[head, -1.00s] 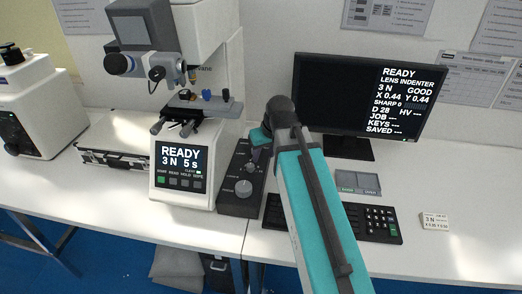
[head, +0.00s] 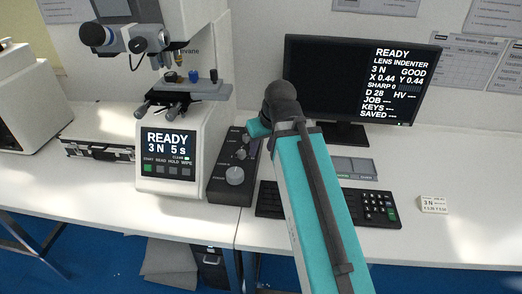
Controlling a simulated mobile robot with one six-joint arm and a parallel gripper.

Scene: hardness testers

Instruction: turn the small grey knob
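A dark control box (head: 231,186) stands on the table just right of the white hardness tester (head: 178,213). On its sloping top sits a large pale grey knob (head: 235,176). A smaller grey knob (head: 241,154) is just behind it, with another small control (head: 246,139) further back. My teal arm reaches in from the lower right, and its far end is close to the box's back right edge. My gripper's fingers cannot be made out; the arm hides that area. No contact with a knob is visible.
The monitor (head: 305,80) stands behind my arm. A black keyboard (head: 271,199) lies under the arm, with a grey pad (head: 352,167) behind it. A small white card block (head: 432,205) is at the right. The tester's screen (head: 168,152) reads READY, 3 N, 5 s.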

